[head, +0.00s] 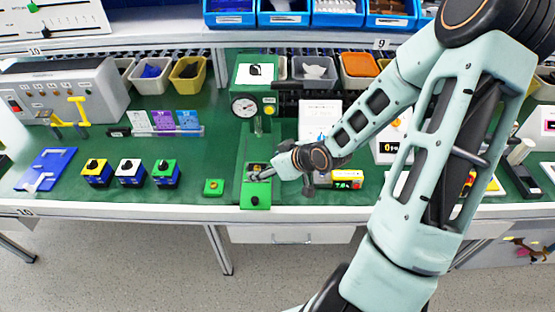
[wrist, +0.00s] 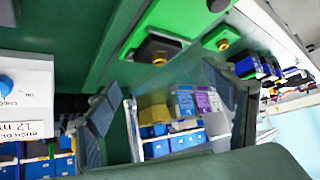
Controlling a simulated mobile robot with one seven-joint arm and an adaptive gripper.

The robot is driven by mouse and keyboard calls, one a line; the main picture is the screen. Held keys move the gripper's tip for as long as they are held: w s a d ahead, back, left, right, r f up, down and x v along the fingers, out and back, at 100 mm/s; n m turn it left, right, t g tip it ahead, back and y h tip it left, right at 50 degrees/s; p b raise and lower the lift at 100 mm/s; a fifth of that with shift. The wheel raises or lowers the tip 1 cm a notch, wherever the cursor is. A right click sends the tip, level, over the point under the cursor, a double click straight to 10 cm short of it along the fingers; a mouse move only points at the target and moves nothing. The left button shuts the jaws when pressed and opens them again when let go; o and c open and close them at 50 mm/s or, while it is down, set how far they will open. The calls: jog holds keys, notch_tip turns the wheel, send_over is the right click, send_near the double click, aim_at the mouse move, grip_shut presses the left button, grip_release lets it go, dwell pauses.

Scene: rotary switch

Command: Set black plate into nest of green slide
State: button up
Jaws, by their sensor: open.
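The green slide (head: 256,195) stands at the bench's front edge, below a press with a round gauge; it has a black knob on its front. A dark plate with a brass knob, which looks like the black plate (wrist: 150,42), lies on the green slide's top (wrist: 178,17) in the wrist view. I cannot tell whether it sits fully in the nest. My gripper (head: 258,174) is over the slide in the head view and partly covers it. In the wrist view my gripper (wrist: 170,112) has its fingers spread, with the plate beyond them and no clear contact.
A small green block with a brass knob (head: 213,187) sits left of the slide. Three rotary switches (head: 131,172) stand farther left. The gauge (head: 244,106) and press rise behind the slide. Bench between switches and small block is clear.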

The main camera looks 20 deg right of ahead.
jog(key=p+v, duration=0.2)
jog(key=v, duration=0.4)
jog(key=shift+s+r+p, duration=0.15)
jog(key=shift+p, duration=0.15)
jog(key=shift+d, duration=0.1)
